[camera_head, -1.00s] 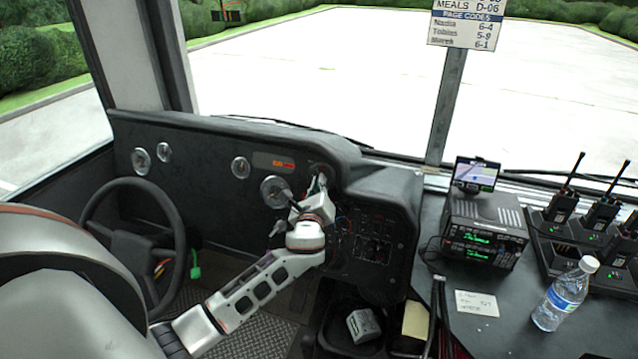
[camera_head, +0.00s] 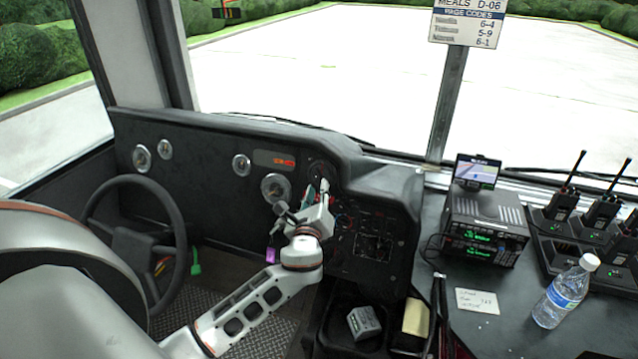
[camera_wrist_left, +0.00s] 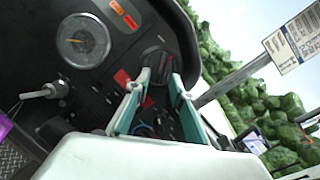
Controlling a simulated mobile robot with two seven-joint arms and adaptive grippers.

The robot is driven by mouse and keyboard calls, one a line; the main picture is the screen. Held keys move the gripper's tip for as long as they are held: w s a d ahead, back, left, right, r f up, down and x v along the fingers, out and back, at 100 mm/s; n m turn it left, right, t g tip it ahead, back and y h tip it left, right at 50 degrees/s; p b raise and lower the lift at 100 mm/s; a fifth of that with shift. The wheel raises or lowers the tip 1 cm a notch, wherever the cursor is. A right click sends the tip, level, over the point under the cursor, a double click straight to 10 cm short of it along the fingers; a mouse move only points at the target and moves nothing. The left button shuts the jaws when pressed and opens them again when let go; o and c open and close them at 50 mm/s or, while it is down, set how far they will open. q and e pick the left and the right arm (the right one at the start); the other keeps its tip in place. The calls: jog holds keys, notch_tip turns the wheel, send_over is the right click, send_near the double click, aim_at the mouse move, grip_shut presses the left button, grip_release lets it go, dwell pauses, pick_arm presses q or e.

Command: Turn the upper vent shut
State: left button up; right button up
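The upper vent (camera_head: 321,171) is a round black outlet high on the right part of the dark dashboard, partly behind my left gripper. In the left wrist view the vent (camera_wrist_left: 156,62) shows just past the fingertips. My left gripper (camera_head: 318,187) points up at it from below. In the left wrist view the two fingers of the gripper (camera_wrist_left: 158,84) stand apart with teal inner pads, and nothing shows gripped between them. I cannot tell whether the tips touch the vent. My right gripper is not in view.
A steering wheel (camera_head: 133,240) is at the left. A key with a purple tag (camera_head: 272,255) hangs close by my left wrist. Gauges (camera_head: 275,187) and a switch panel (camera_head: 372,247) flank the gripper. A radio unit (camera_head: 484,230) and a water bottle (camera_head: 565,292) stand on the right counter.

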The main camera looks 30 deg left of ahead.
pick_arm(q)
jog(key=v, duration=0.6)
jog(key=shift+s, duration=0.3)
jog(key=shift+d, duration=0.1)
jog(key=s+d+f+n+g+h, duration=0.25)
jog(key=s+d+f+n, duration=0.2)
jog(key=f, duration=0.45)
jog(key=s+d+f+n+g+h, duration=0.1)
jog(key=s+d+f+n+h, duration=0.4)
jog(key=f, duration=0.5)
jog(key=s+d+f+n+h, duration=0.1)
jog(key=s+d+f+n, duration=0.2)
jog(key=s+n, duration=0.2)
jog(key=s+d+f+n+g+h, duration=0.1)
jog(key=s+d+f+n, duration=0.3)
jog(key=s, duration=0.4)
jog(key=shift+s+d+n+h, duration=0.2)
jog(key=shift+d+n+h, duration=0.1)
jog(key=shift+n+h, duration=0.3)
